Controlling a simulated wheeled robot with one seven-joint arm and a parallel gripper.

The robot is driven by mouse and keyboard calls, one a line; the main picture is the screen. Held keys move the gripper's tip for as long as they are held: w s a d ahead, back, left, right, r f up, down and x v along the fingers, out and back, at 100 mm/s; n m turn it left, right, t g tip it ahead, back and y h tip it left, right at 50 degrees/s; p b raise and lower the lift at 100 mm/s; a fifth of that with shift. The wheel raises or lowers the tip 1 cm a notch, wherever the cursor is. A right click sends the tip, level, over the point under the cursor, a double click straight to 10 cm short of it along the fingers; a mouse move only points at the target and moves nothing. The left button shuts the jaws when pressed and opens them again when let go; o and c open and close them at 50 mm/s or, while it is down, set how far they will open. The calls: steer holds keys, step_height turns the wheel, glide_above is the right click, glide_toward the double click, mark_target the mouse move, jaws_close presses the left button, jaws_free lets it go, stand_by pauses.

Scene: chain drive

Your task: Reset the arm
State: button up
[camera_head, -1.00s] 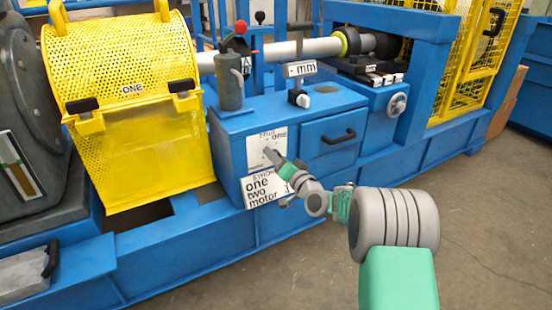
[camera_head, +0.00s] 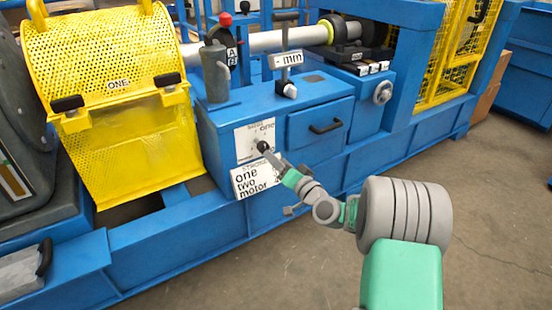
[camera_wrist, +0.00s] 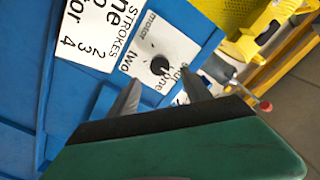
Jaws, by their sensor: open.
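My gripper (camera_head: 272,158) is at the end of my grey and green arm, in front of the blue machine's control face. In the wrist view my gripper (camera_wrist: 162,88) shows two grey fingers spread apart with nothing between them. A black round knob (camera_wrist: 160,65) on a white plate appears beyond the gap between the fingertips. The same knob (camera_head: 263,146) shows in the head view just beyond the fingertips. I cannot tell whether they touch it.
A white sign (camera_head: 254,180) reading "one two motor" is below the knob. A blue drawer (camera_head: 318,124) with a black handle is to the right. A yellow perforated guard (camera_head: 105,55) stands left. Bare floor (camera_head: 480,200) lies at right.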

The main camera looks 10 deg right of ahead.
steer(key=s+a+r+n+g+p, duration=0.3)
steer(key=s+a+r+g+p, duration=0.1)
steer(key=r+p, duration=0.55)
steer(key=s+a+r+n+g+p, duration=0.3)
steer(key=s+a+r+p, duration=0.1)
steer(key=r+p, duration=0.55)
steer(key=s+d+r+g+h+p, duration=0.2)
steer(key=s+r+g+p, duration=0.1)
steer(key=s+r+p, duration=0.6)
steer(key=s+d+r+g+h+p, duration=0.2)
steer(key=s+r+g+h+p, duration=0.1)
steer(key=s+r+p, duration=0.7)
steer(key=s+g+p, duration=0.1)
steer(key=s+p, duration=0.2)
steer(key=s, duration=0.1)
steer(key=shift+d+m+h, duration=0.3)
steer(key=shift+r, duration=0.1)
